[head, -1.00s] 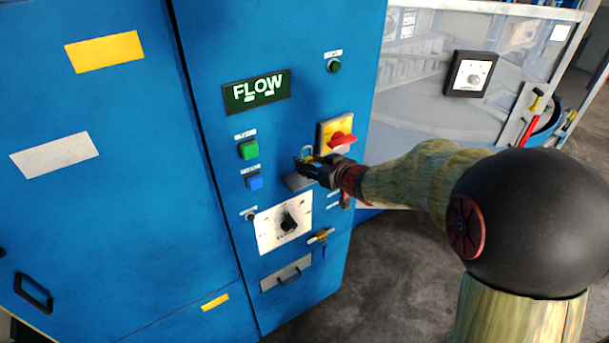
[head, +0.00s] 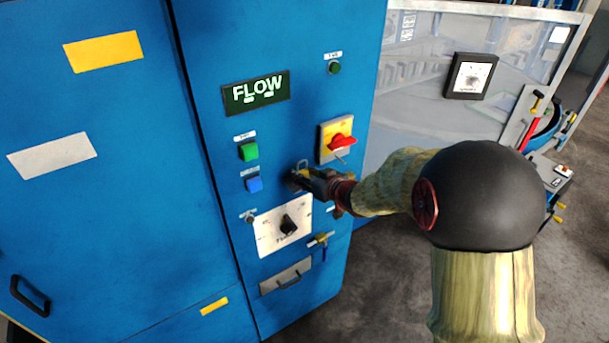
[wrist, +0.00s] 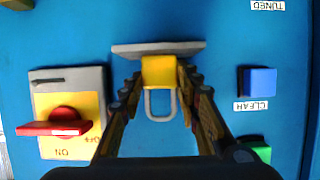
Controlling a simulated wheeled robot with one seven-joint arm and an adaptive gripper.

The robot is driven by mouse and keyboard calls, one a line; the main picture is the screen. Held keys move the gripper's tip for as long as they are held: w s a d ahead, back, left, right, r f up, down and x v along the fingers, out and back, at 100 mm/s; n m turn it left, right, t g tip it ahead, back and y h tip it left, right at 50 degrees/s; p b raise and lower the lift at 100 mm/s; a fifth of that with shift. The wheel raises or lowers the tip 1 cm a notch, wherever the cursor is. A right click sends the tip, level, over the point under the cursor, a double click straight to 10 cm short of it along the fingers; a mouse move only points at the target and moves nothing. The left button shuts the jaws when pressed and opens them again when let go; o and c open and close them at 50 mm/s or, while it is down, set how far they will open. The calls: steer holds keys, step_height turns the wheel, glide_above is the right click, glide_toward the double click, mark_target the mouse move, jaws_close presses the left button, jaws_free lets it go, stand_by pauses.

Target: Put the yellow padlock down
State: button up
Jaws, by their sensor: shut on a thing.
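The yellow padlock (wrist: 159,72) is between the two fingers of my gripper (wrist: 160,78) in the wrist view, which shows the panel upside down. Its grey shackle points up the panel. In the head view the padlock (head: 301,167) is small and partly hidden by my gripper (head: 304,178), which is shut on it. A grey ledge (wrist: 128,49) sticks out of the blue panel directly below the padlock. The padlock's lower end meets the ledge in the wrist view; I cannot tell whether it rests on it.
A red rotary switch on a yellow plate (head: 340,141) is close to the upper right of my gripper. A blue button (head: 254,184) and a green button (head: 248,151) are to the left. A white dial plate (head: 267,236) and a small valve (head: 320,239) are below.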

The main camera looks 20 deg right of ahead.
steer(key=o, duration=1.2)
steer(key=shift+s+d+r, duration=0.1)
steer(key=shift+s+r, duration=0.05)
steer(key=shift+r, duration=0.1)
steer(key=s+d+r+m+g+h, duration=0.1)
steer(key=s+d+r+m+h, duration=0.2)
steer(key=s+r, duration=0.45)
steer(key=s+d+r+h, duration=0.3)
steer(key=s+d+r, duration=0.15)
steer(key=s, duration=0.55)
steer(key=s+a+g+y, duration=0.1)
steer(key=s+a+g, duration=0.2)
steer(key=s, duration=0.8)
steer(key=s+a+f+g, duration=0.1)
steer(key=s+a+g, duration=0.2)
steer(key=s, duration=0.9)
steer(key=shift+a+f+m+y+p, duration=0.3)
steer(key=shift+a+y+p, duration=0.1)
steer(key=shift+a, duration=0.65)
